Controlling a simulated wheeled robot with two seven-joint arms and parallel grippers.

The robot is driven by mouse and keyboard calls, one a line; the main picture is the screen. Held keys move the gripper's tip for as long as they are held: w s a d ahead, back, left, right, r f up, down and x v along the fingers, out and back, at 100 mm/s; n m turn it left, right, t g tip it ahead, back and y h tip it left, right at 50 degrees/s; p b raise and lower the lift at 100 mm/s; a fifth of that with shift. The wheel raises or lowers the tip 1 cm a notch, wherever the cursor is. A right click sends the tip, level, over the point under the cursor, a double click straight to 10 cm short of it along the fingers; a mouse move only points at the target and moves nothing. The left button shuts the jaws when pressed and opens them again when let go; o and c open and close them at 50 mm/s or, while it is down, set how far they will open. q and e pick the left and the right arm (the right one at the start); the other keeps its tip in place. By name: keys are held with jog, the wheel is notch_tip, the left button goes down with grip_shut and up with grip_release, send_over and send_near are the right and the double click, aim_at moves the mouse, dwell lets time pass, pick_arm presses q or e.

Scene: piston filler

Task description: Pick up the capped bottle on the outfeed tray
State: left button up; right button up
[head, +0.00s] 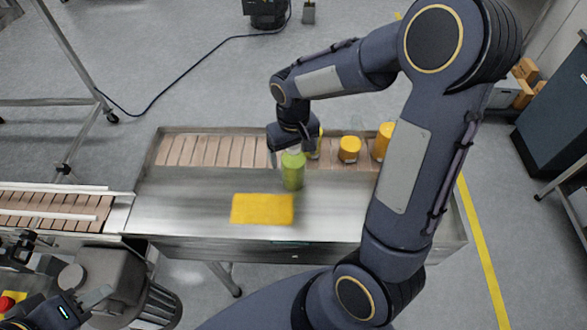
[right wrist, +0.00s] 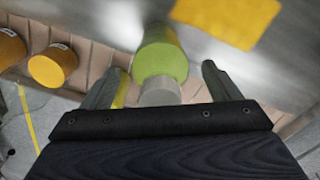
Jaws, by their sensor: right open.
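A green bottle (head: 293,172) with a grey cap stands on the metal tray (head: 190,200), beside a yellow mat. In the right wrist view the bottle (right wrist: 160,55) and its grey cap (right wrist: 160,92) lie between the fingers, with a gap on each side. My right gripper (head: 290,153) is open at the bottle's top and partly hides the cap in the head view. Its fingers also show in the right wrist view (right wrist: 160,85). My left gripper (head: 82,302) is at the lower left, away from the bottle; its jaw opening is unclear.
A yellow mat (head: 262,209) lies in front of the bottle. Orange-yellow containers (head: 349,149) (head: 384,141) stand on the slatted strip (head: 205,150) behind, another partly hidden by my right gripper. A conveyor (head: 50,208) joins at left. The tray's left part is clear.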

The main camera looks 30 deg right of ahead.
jog(key=c, duration=1.6)
jog(key=shift+c, duration=0.8)
jog(key=shift+r, duration=0.15)
